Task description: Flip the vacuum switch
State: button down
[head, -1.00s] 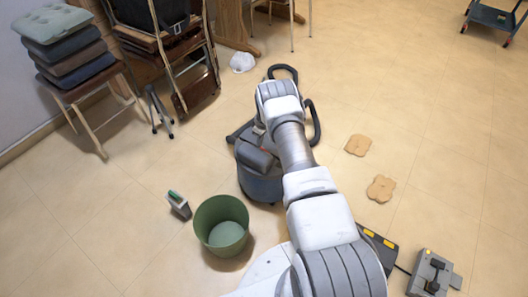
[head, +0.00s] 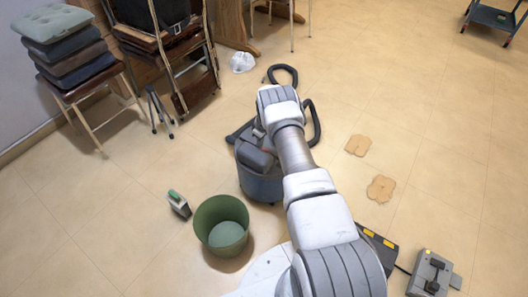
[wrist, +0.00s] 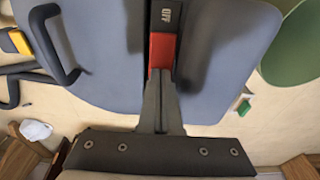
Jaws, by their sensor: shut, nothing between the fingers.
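The vacuum (head: 262,187) stands on the floor in the head view, a blue-grey canister with a dark top and black hose, partly hidden by my arm. In the wrist view its blue-grey body (wrist: 226,50) fills the upper middle. The vacuum switch (wrist: 163,48) lies in a dark slot there, with a black part marked OFF and a red part below it. My gripper (wrist: 159,76) is shut and empty, its fingertips at the lower end of the red part. I cannot tell whether they touch it. The gripper is hidden behind my arm in the head view.
A black handle (wrist: 48,40) rises left of the switch. A green bin (head: 221,226) stands left of my arm, with a small green-topped object (head: 179,204) beside it. Stacked chairs (head: 165,45) stand at the back left. A grey pedal-like device (head: 432,273) lies at the lower right.

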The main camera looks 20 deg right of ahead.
jog(key=shift+f, duration=0.3)
jog(key=shift+r, duration=0.1)
jog(key=shift+r+p, duration=1.85)
jog(key=shift+r, duration=1.65)
